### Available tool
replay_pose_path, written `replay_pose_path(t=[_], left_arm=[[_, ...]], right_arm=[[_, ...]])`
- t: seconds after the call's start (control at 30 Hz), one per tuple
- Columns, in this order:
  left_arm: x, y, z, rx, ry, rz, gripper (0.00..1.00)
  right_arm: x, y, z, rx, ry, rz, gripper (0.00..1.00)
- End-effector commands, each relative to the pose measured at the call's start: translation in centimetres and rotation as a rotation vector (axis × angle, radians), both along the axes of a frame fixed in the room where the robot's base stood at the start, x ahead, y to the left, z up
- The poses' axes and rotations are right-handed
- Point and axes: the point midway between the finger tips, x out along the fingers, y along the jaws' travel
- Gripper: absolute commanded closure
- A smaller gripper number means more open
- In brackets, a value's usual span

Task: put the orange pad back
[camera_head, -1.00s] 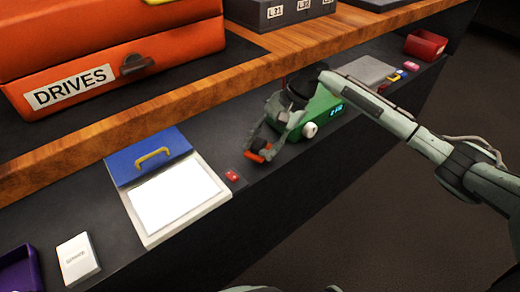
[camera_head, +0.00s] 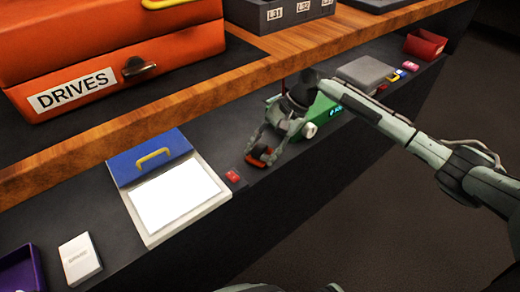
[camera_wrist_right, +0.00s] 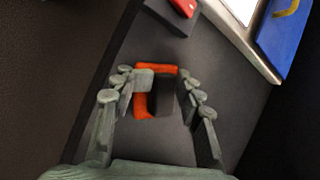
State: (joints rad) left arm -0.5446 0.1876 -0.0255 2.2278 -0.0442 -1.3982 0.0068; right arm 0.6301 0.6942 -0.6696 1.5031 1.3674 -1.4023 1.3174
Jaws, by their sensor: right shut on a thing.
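The orange pad (camera_head: 260,158) shows as a small orange piece with a dark part, low between the fingers of my right gripper (camera_head: 267,150), over the dark shelf ledge. In the right wrist view the orange pad (camera_wrist_right: 143,106) is an orange frame around a dark block. The fingers of my right gripper (camera_wrist_right: 165,90) stand on both sides of it and are shut on it. Part of the pad is hidden by a finger. I cannot tell whether it touches the ledge.
A small red piece (camera_head: 233,177) lies left of the gripper, beside a white panel (camera_head: 150,236) with a blue top (camera_head: 130,165). A green device (camera_head: 322,112) stands just behind the gripper. The ledge's front edge is close by.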

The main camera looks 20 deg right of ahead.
Motion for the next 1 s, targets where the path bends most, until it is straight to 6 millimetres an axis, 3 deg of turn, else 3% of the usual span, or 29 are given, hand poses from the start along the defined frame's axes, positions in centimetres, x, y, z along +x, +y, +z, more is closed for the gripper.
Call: replay_pose_path(t=[0.13,0.17,0.37,0.77,0.9,0.97,1.0], left_arm=[[0.1,-0.2,-0.5,-0.005,0.004,0.002,1.00],[0.0,-0.2,-0.6,-0.006,0.005,0.003,1.00],[0.1,-0.3,-0.6,-0.010,0.006,0.005,1.00],[0.3,-0.3,-0.3,-0.005,-0.003,0.002,1.00],[-0.3,0.0,2.0,0.013,-0.018,-0.002,1.00],[-0.2,0.0,1.9,0.010,-0.008,0.000,1.00],[-0.2,0.0,1.7,0.010,-0.008,0.000,1.00]], right_arm=[[0.0,0.0,-0.1,0.000,-0.001,0.001,1.00],[0.0,0.0,-0.2,0.000,0.000,0.000,0.63],[0.0,0.0,-0.1,-0.001,0.001,0.000,0.39],[0.0,0.0,0.0,-0.001,-0.001,0.000,0.39],[0.0,0.0,0.8,-0.002,-0.003,0.002,0.39],[0.1,-0.8,2.5,-0.001,-0.001,-0.002,0.39],[-0.1,-2.0,2.0,-0.004,0.005,-0.004,0.39]])
